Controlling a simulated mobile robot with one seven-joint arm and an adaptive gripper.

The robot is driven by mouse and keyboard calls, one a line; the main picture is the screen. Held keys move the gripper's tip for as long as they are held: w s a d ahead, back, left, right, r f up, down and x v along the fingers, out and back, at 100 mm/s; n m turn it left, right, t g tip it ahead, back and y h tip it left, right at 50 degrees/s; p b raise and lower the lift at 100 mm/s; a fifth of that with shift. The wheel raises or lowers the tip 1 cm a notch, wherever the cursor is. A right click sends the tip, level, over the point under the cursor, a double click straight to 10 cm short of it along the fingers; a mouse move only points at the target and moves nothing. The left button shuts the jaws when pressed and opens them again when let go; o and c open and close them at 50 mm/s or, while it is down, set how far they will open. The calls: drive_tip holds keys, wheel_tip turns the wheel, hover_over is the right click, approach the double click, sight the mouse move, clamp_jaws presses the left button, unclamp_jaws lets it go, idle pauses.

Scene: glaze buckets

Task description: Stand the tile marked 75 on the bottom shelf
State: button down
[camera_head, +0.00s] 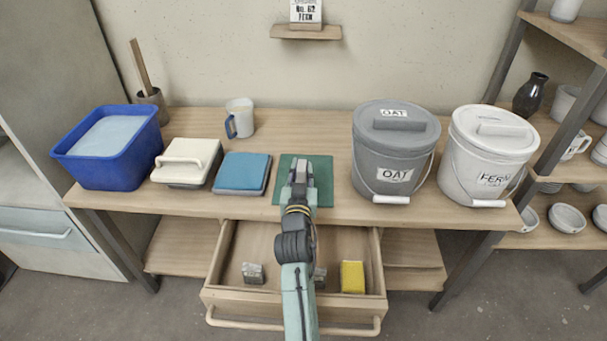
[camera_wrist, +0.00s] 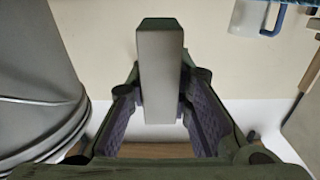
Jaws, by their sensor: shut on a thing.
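My gripper (camera_head: 299,170) is over the table's middle. In the wrist view my gripper (camera_wrist: 160,108) is shut on a grey slab-like piece (camera_wrist: 160,72) with a dark green end, seen narrow side on. No marking shows on it, so I cannot tell whether it is the tile marked 75. A flat dark green square (camera_head: 322,188) shows beneath or behind my gripper. At the right, a rack's lowest visible shelf (camera_head: 545,240) holds bowls. A lower board (camera_head: 412,280) lies under the table.
The drawer (camera_head: 340,311) is open, with a yellow sponge (camera_head: 352,277) and small grey blocks. Grey OAT (camera_head: 385,145) and white FERN (camera_head: 475,150) buckets stand right. A blue tub (camera_head: 95,165), cream lidded box (camera_head: 185,160), blue-topped box (camera_head: 242,171) and mug (camera_head: 240,112) stand left.

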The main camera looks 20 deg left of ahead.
sight(304, 180)
drive_tip(key=shift+w, duration=0.4)
drive_tip(key=shift+w+f+p, duration=0.1)
drive_tip(key=shift+f+p, duration=0.3)
drive_tip(key=shift+f, duration=1.4)
drive_tip(key=shift+f, duration=0.25)
drive_tip(key=c, duration=1.4)
unclamp_jaws()
drive_tip(key=shift+r, duration=0.1)
drive_tip(key=shift+c, duration=0.2)
drive_tip(key=shift+r, duration=0.1)
